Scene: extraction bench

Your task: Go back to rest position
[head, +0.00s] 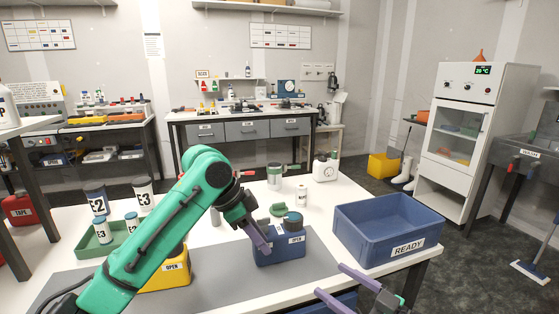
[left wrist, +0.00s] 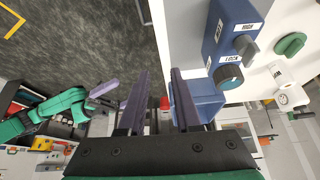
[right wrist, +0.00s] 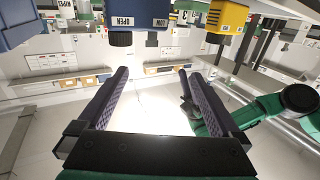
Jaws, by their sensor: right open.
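My left gripper (head: 258,238) is open and empty, just beside the left end of the blue unit (head: 281,248) as the head view shows it. The two dark fingers stand apart in the left wrist view (left wrist: 156,105), with nothing between them. The blue unit, with its dark round knob, also shows in the left wrist view (left wrist: 222,35), to the right of the fingers. My right gripper (head: 352,292) is low at the table's front edge, partly cut off by the frame. It is open and empty in the right wrist view (right wrist: 155,85).
A blue READY crate (head: 388,228) stands empty at the table's right. A yellow OPEN unit (head: 172,272) is partly behind my left arm. A green tray (head: 88,246) with several labelled containers is at the left. A green lid (head: 278,209) and white jars sit behind the blue unit.

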